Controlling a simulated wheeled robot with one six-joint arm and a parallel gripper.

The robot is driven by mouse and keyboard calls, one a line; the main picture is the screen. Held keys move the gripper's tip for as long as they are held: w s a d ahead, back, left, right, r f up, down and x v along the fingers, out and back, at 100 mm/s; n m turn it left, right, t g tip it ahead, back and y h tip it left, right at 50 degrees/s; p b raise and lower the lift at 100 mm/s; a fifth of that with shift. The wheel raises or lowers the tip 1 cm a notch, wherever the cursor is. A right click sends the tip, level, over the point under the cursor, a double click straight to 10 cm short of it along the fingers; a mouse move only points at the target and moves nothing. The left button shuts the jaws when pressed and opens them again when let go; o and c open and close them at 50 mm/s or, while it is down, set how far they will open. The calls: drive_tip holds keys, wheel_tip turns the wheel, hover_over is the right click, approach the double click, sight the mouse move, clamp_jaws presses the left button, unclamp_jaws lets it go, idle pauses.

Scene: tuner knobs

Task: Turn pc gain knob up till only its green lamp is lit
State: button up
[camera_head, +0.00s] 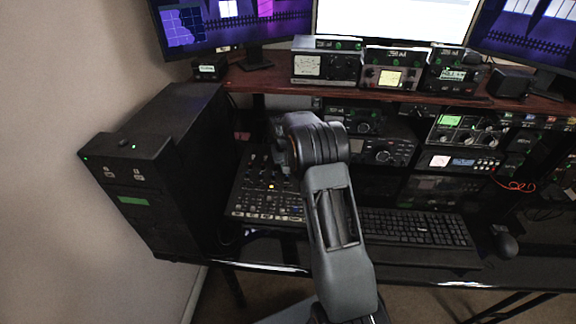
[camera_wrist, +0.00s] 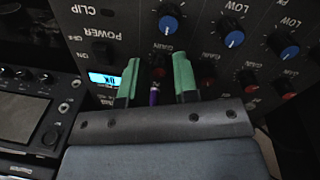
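My gripper (camera_wrist: 157,62) shows in the wrist view with its two green fingers apart. A dark red knob (camera_wrist: 158,72) beside a GAIN label shows between the fingers; I cannot tell whether they touch it. A small purple piece (camera_wrist: 154,96) also shows between them, nearer the palm. The panel appears upside down in this view. I cannot read a PC label, so I cannot tell which knob is the pc gain knob. No lit green lamp is clear beside this knob. In the head view my arm hides the gripper, over the mixer (camera_head: 262,205).
Blue LOW knobs (camera_wrist: 232,39) and other red knobs crowd the panel. A black tower (camera_head: 160,150) stands left of the mixer, and a keyboard (camera_head: 415,228) lies right. Radios (camera_head: 326,66) line the shelf behind.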

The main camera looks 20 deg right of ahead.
wheel_tip(320, 180, up, 14)
drive_tip(key=a, duration=0.1)
drive_tip(key=shift+s+a+f, duration=0.2)
drive_tip(key=shift+a+f, duration=0.05)
drive_tip(key=shift+a, duration=0.1)
idle(0.4)
drive_tip(key=s+a+f, duration=0.2)
drive_tip(key=s+f, duration=0.1)
drive_tip(key=s, duration=0.2)
drive_tip(key=s+a+r+n+t+p, duration=0.1)
drive_tip(key=s+a+r, duration=0.3)
drive_tip(key=s, duration=0.8)
drive_tip(key=s+a+r+n+t+y+p, duration=0.1)
drive_tip(key=s+a+r+t+p, duration=0.1)
drive_tip(key=s, duration=1)
wheel_tip(320, 180, up, 2)
drive_tip(key=shift+s+a+r+p, duration=0.25)
drive_tip(key=shift+a+p, duration=0.25)
drive_tip(key=shift+a, duration=0.75)
drive_tip(key=shift+o, duration=0.4)
drive_tip(key=shift+f, duration=0.1)
